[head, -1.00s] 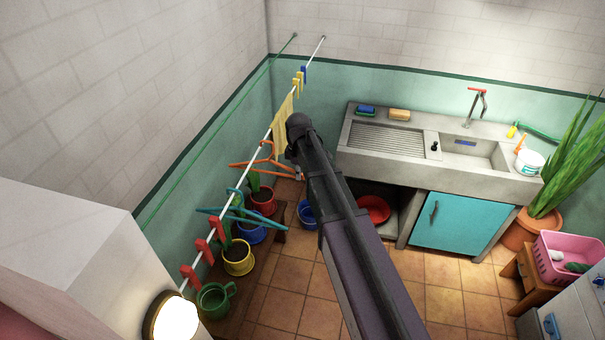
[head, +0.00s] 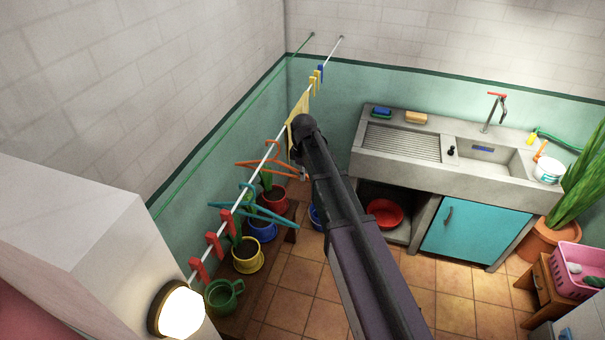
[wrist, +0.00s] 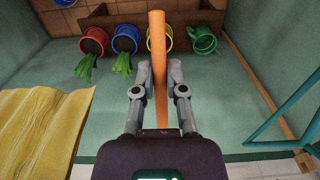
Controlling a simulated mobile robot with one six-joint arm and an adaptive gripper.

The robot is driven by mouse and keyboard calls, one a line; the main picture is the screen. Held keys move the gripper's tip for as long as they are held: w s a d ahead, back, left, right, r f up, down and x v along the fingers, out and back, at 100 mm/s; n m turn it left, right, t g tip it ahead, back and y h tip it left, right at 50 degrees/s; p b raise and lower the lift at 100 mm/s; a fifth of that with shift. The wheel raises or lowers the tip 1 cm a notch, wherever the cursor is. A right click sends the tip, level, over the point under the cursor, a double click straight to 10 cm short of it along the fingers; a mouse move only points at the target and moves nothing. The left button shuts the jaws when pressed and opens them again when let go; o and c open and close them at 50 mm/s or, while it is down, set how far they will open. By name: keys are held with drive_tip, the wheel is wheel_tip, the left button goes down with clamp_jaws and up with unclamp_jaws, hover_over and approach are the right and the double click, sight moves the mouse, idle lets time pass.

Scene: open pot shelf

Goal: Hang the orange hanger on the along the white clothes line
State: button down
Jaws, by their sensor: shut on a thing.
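The orange hanger (head: 258,171) is beside the white clothes line (head: 236,206) in the head view. Its hook shows at the line, but I cannot tell whether it rests on it. In the wrist view my gripper (wrist: 161,72) is shut on the orange hanger's bar (wrist: 158,45), which stands upright between the two fingers. In the head view my arm hides most of the gripper. A teal hanger (head: 262,217) is nearer along the line, and its bars show at the right of the wrist view (wrist: 285,117).
A yellow cloth (head: 297,112) hangs farther along the line; it fills the left of the wrist view (wrist: 42,125). Red pegs (head: 213,246) sit at the near end, with yellow and blue pegs beyond the cloth. Potted plants and a green pot (head: 222,297) stand on a shelf below.

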drive_tip(key=shift+f, duration=0.15)
drive_tip(key=c, duration=0.6)
unclamp_jaws()
